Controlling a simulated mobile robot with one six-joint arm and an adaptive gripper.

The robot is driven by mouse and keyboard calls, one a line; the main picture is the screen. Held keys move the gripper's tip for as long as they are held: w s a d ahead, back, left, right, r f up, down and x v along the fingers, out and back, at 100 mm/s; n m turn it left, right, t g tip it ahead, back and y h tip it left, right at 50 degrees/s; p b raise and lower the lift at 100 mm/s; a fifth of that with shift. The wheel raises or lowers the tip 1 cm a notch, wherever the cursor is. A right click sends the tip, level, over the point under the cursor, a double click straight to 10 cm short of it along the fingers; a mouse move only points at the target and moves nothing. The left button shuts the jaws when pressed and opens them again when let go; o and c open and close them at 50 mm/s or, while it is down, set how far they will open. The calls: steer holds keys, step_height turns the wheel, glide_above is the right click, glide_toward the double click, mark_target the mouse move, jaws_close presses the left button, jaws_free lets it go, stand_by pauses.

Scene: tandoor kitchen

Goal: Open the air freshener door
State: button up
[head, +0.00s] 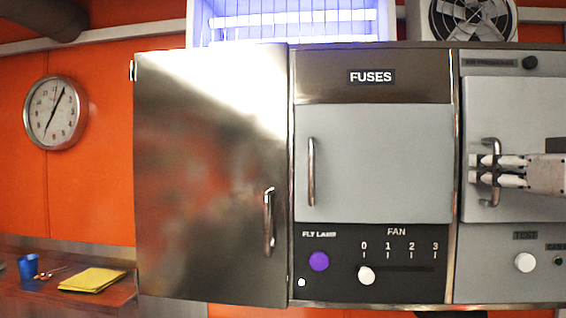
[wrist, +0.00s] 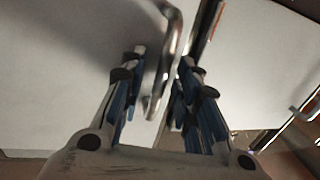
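The air freshener door (head: 507,100) is a light grey panel at the right of the head view, under a faint label. It looks shut. Its vertical metal handle (head: 491,145) is near the door's left edge. My gripper (head: 488,170) reaches in from the right, its fingertips at the handle's middle and hiding part of it. In the wrist view the handle (wrist: 174,35) lies between the two spread fingers of my gripper (wrist: 162,62), nearer the right finger. A gap shows on the left side. Contact with the right finger cannot be told.
Left of the door is the fuses door (head: 385,150) with its own handle, and a steel cabinet door (head: 205,180) further left. Below are a purple knob (head: 318,262), a fan slider (head: 367,275) and a white test knob (head: 525,262).

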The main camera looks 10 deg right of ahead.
steer(key=shift+s, duration=0.1)
steer(key=shift+c, duration=0.5)
jaws_close()
